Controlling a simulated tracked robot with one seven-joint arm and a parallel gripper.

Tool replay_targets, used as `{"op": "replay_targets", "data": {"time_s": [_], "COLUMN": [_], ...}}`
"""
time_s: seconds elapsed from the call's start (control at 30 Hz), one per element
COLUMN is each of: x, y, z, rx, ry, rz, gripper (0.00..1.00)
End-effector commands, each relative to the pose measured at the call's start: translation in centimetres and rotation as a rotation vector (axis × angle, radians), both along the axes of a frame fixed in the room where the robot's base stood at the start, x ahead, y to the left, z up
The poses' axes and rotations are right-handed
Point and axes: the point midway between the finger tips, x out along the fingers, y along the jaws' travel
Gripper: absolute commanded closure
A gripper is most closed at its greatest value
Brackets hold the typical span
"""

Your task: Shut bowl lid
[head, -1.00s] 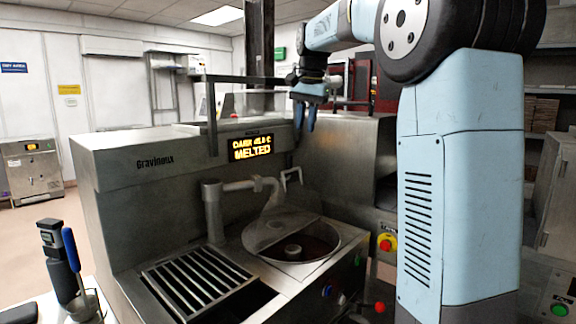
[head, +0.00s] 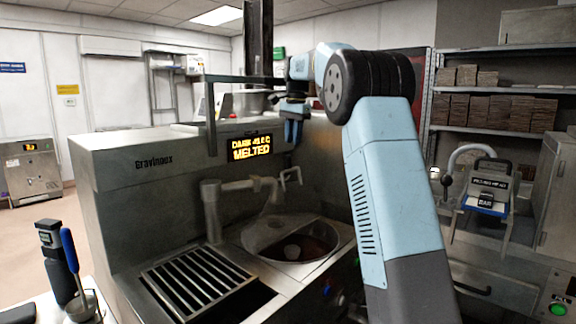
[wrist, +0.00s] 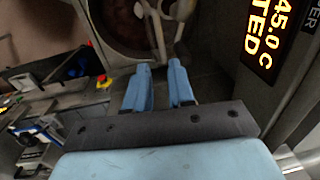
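The round steel bowl (head: 318,246) with dark melted contents is set in the machine top in the head view. A grey plate covers its back left part. A pale loop handle (head: 291,178) stands up behind the bowl; I cannot tell for certain how it joins the lid. In the wrist view the bowl (wrist: 120,22) shows at the top, with the pale handle (wrist: 156,35) just beyond my fingertips. My gripper (head: 293,141) points down above the handle in the head view. Its two fingers (wrist: 162,66) are apart with nothing between them.
The machine's back panel with its lit display (head: 250,148) stands close to my gripper. A steel pipe (head: 212,208) rises left of the bowl, beside a slatted grate (head: 198,280). A frame bar (head: 240,79) runs above. Shelves with brown stacks (head: 495,112) stand at right.

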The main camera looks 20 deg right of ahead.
Motion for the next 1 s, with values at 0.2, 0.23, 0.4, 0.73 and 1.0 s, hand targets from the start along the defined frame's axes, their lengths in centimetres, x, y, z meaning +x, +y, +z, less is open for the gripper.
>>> {"op": "replay_targets", "data": {"time_s": [0.2, 0.23, 0.4, 0.73, 1.0], "x": [0.2, 0.2, 0.5, 0.7, 0.7], "y": [0.2, 0.2, 0.4, 0.6, 0.6], "z": [-4.0, -4.6, -7.2, -9.7, -9.8], "rx": [0.0, 0.0, 0.0, -0.001, -0.001], "ry": [0.004, 0.004, 0.004, 0.001, 0.001], "rz": [0.0, 0.0, 0.001, 0.002, 0.002], "gripper": [0.77, 0.77, 0.77, 0.77, 0.77]}}
